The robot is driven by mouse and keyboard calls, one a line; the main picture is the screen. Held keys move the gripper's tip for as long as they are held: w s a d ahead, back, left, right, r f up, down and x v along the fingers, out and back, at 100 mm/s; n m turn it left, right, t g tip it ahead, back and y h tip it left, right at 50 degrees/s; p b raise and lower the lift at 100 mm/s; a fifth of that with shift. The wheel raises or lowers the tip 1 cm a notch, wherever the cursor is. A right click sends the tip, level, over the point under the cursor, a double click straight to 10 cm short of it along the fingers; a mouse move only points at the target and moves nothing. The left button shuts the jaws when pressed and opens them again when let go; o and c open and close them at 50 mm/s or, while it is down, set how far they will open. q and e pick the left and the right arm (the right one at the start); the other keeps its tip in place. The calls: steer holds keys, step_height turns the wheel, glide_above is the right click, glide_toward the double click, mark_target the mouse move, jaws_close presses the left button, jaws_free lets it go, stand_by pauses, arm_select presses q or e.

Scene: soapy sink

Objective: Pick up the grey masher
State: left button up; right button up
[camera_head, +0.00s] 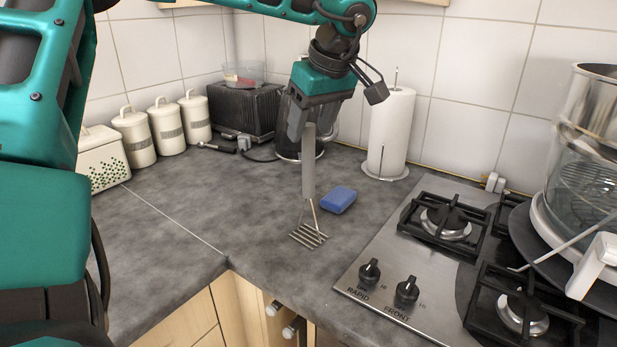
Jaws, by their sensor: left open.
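The grey masher (308,175) is upright over the dark counter, handle up, with its slotted head (308,236) at the bottom. I cannot tell for certain whether the head touches the counter. My left gripper (309,139) points down at the top of the handle. Its fingers are open, one on each side of the handle's upper end, which is partly hidden by them. My right gripper is not in view.
A blue sponge (338,200) lies just right of the masher. A paper towel roll (391,132) stands behind it. The gas hob (374,310) is at the right, with a glass-sided steamer (590,170). White canisters (165,127) and a black toaster (243,110) line the back left. The left counter is clear.

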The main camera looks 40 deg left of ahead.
mark_target(306, 138)
arm_select(q)
steer(key=x, duration=0.4)
steer(key=shift+w, duration=0.1)
steer(key=shift+r, duration=0.1)
jaws_close()
stand_by(0.4)
